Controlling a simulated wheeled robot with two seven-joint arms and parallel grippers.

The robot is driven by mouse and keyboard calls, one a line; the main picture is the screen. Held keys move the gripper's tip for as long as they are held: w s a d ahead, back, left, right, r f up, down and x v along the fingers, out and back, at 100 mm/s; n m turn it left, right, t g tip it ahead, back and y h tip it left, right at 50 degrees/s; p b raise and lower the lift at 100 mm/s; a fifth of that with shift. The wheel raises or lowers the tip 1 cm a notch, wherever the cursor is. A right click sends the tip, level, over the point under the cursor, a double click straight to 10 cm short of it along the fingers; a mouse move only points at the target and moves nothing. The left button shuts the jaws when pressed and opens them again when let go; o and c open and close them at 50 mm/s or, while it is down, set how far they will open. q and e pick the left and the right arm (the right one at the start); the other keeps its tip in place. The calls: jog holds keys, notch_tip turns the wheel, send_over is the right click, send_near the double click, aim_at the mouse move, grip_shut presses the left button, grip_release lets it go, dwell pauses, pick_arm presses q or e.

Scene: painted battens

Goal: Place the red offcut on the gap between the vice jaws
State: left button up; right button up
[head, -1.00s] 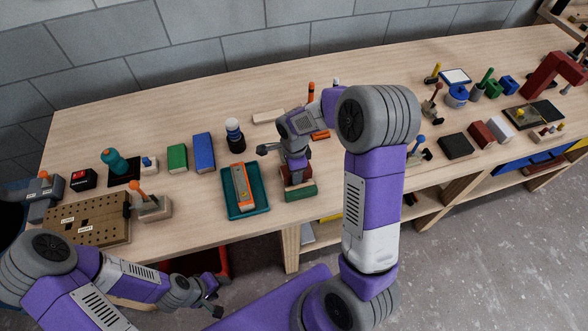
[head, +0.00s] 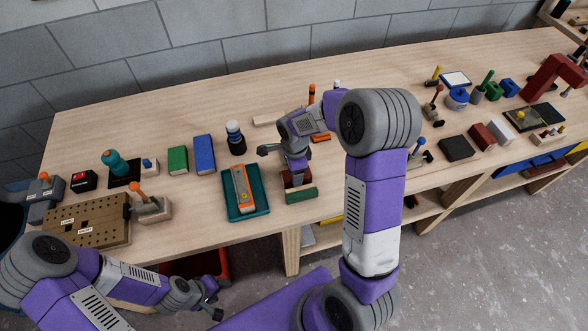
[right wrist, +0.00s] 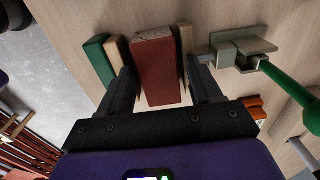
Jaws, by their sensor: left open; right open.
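The red offcut (right wrist: 158,66) is a dark red block in the right wrist view. It sits between two pale strips, which look like the vice jaws (right wrist: 186,52), with a green block (right wrist: 98,58) outside the left strip. My right gripper (right wrist: 164,90) is open, one finger on each side of the red block's near end, with a narrow space showing beside each finger. In the head view the red block (head: 297,181) shows below my right wrist, behind the green block (head: 301,195); the fingers are mostly hidden. My left gripper (head: 214,307) is open and empty, off the table's front edge.
A teal tray (head: 230,212) with an orange-and-grey tool stands left of the red block. A grey metal fitting with a green handle (right wrist: 292,86) is close to my right finger. Blue (head: 204,154) and green (head: 177,159) blocks stand further left.

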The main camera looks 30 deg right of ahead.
jog(key=shift+s+r+p, duration=0.1)
jog(key=shift+s+p, duration=0.3)
pick_arm(q)
notch_tip(320, 180, up, 3)
jog(key=shift+f+p, duration=0.2)
jog(key=shift+p, duration=0.6)
pick_arm(e)
notch_tip(320, 180, up, 12)
jog(key=shift+w, duration=0.15)
